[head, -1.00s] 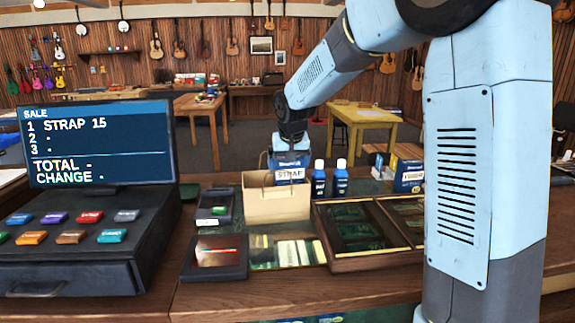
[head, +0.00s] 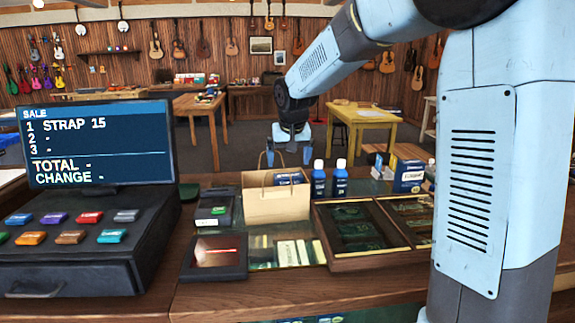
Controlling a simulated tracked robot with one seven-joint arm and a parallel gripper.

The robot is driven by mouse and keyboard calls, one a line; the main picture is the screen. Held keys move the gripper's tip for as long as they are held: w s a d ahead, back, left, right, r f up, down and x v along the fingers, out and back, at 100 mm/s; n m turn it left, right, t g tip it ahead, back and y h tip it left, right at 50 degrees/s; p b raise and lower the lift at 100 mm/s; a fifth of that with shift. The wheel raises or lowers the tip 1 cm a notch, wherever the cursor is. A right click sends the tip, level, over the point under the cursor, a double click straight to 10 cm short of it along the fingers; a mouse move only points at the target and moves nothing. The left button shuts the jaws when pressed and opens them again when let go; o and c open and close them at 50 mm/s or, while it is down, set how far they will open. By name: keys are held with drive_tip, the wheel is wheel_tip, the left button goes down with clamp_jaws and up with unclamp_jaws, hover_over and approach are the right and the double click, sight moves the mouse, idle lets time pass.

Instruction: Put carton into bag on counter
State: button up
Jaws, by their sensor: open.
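A tan paper bag (head: 268,204) with a handle stands upright on the counter (head: 262,299). A blue and white carton (head: 290,178) is inside it; only its top shows above the bag's rim, and the rest is hidden by the bag's front wall. My gripper (head: 289,156) is above the bag and the carton, with its two blue fingers spread apart. It is empty and appears clear of the carton.
Two blue bottles (head: 329,180) stand just right of the bag. A wooden display case (head: 365,235) is at the right front, and a card reader (head: 214,209) is left of the bag. A register (head: 80,235) fills the left, its screen reading STRAP 15. More boxes (head: 407,174) stand at the right.

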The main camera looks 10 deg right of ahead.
drive_tip(key=v, duration=1)
drive_tip(key=s+d, duration=0.5)
drive_tip(key=s, duration=0.3)
drive_tip(key=s+d, duration=0.5)
drive_tip(key=s, duration=0.3)
drive_tip(key=s+d+f, duration=0.2)
drive_tip(key=s, duration=0.5)
drive_tip(key=s+d+f+t, duration=0.1)
drive_tip(key=s+d+f, duration=0.1)
drive_tip(key=s, duration=0.5)
drive_tip(key=shift+d+f+m, duration=0.2)
drive_tip(key=shift+f+m, duration=0.2)
drive_tip(key=shift+f, duration=0.35)
